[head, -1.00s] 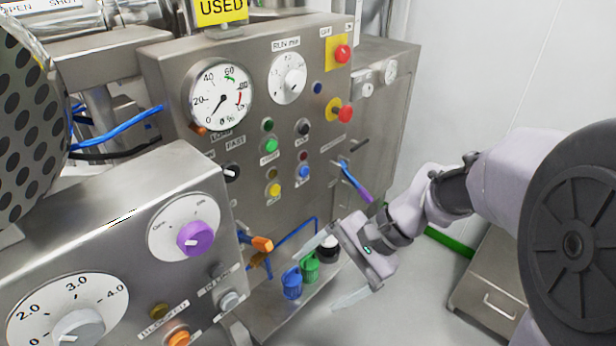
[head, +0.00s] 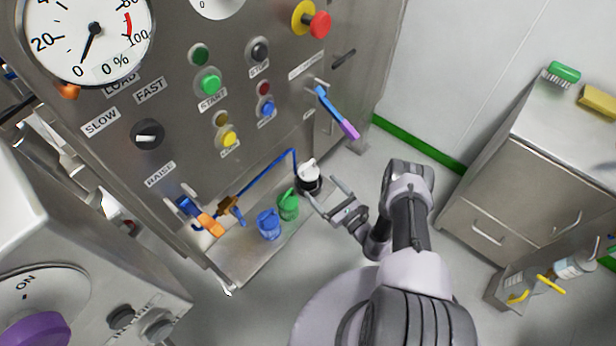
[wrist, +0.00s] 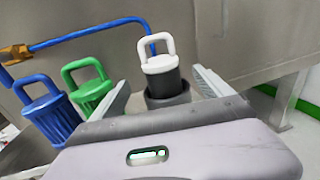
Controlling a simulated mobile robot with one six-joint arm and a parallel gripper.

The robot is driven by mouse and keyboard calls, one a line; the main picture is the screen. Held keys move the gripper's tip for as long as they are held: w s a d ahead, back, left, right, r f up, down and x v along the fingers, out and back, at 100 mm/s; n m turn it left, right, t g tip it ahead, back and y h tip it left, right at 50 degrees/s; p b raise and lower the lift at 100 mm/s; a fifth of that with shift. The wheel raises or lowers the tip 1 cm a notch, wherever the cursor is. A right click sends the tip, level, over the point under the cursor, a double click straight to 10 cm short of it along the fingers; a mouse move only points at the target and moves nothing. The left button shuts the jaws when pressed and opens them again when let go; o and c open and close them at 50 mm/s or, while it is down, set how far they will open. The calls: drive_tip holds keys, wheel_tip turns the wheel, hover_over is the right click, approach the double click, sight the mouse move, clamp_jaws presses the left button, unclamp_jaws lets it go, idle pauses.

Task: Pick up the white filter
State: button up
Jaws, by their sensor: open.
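The white filter (head: 309,172) has a white cap with a loop handle and a dark body. It stands upright in a dark holder on the steel shelf, at the right end of a row of filters. In the wrist view the white filter (wrist: 160,66) is ahead of my gripper, between the lines of its two fingers. My gripper (head: 328,189) is open and empty, with its fingers pointing toward the white filter. In the wrist view my gripper (wrist: 158,88) shows a finger on each side. I cannot tell how far the fingertips are from the filter.
A green filter (head: 288,205) and a blue filter (head: 268,224) stand to the left of the white one. A blue hose (head: 270,172) runs behind them along the steel panel (head: 190,100). A blue-purple handle (head: 337,112) juts out above. A steel cabinet (head: 500,180) stands right.

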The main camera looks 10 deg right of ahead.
sight(315, 181)
drive_tip(key=b+x, duration=0.1)
drive_tip(key=x, duration=0.4)
drive_tip(key=shift+w+f, duration=0.1)
drive_tip(key=b+x, duration=0.3)
drive_tip(key=x, duration=0.2)
drive_tip(key=shift+w+f+b, duration=0.15)
drive_tip(key=shift+b, duration=0.15)
drive_tip(key=shift+w+a, duration=0.1)
drive_tip(key=shift+w, duration=0.1)
drive_tip(key=shift+r, duration=0.3)
drive_tip(key=c, duration=1.6)
